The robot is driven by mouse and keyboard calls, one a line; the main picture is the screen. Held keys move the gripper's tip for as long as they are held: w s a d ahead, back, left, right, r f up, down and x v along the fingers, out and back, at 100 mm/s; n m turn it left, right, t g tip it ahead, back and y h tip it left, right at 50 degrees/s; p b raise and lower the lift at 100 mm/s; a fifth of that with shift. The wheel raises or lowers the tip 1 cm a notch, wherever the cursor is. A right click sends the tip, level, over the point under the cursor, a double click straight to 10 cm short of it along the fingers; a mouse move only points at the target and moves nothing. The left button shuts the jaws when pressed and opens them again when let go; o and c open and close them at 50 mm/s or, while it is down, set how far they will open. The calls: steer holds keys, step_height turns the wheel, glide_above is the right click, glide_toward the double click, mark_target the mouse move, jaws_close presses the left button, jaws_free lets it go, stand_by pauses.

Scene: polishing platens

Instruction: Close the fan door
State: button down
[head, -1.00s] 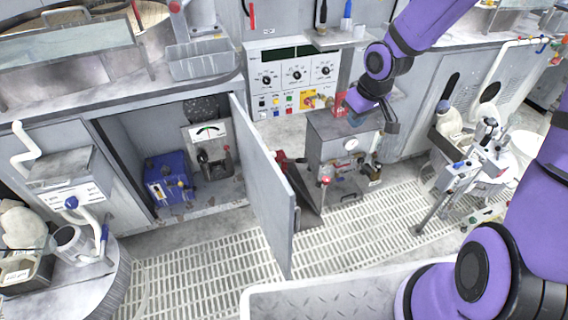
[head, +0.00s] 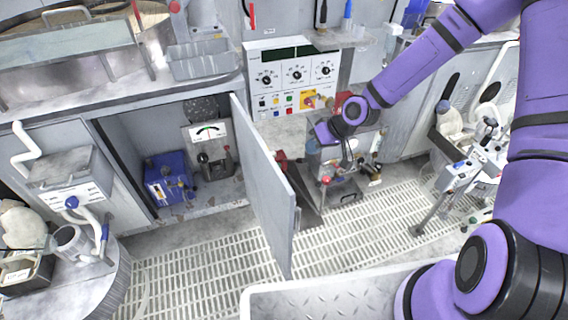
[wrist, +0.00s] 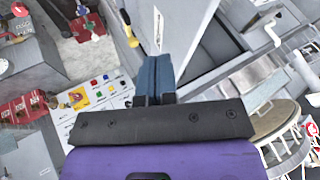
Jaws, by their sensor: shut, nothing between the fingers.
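The fan door (head: 265,185) is a flat grey panel. It stands swung open, out from the cabinet (head: 118,165), over the slatted floor. The cabinet opening is exposed, with a dark round mesh (head: 205,108) at the back. My gripper (head: 346,160) is right of the door, apart from it, in front of the grey box unit; its fingers are hard to make out there. In the wrist view my gripper (wrist: 154,75) has its blue fingers together and empty. A grey panel beyond the fingertips, apparently the door (wrist: 182,22), shows there beside the opening.
A blue box (head: 168,182) and a gauge (head: 208,132) sit inside the cabinet. A control panel (head: 292,78) is behind the door. A grey box unit (head: 325,160) stands right of the door. The slatted floor (head: 200,270) before the cabinet is clear.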

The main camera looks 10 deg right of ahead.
steer(key=a+f, duration=0.6)
steer(key=a, duration=0.2)
steer(key=shift+w+a+f, duration=0.2)
steer(key=shift+w+f, duration=0.05)
steer(key=shift+f, duration=0.1)
steer(key=shift+a, duration=0.15)
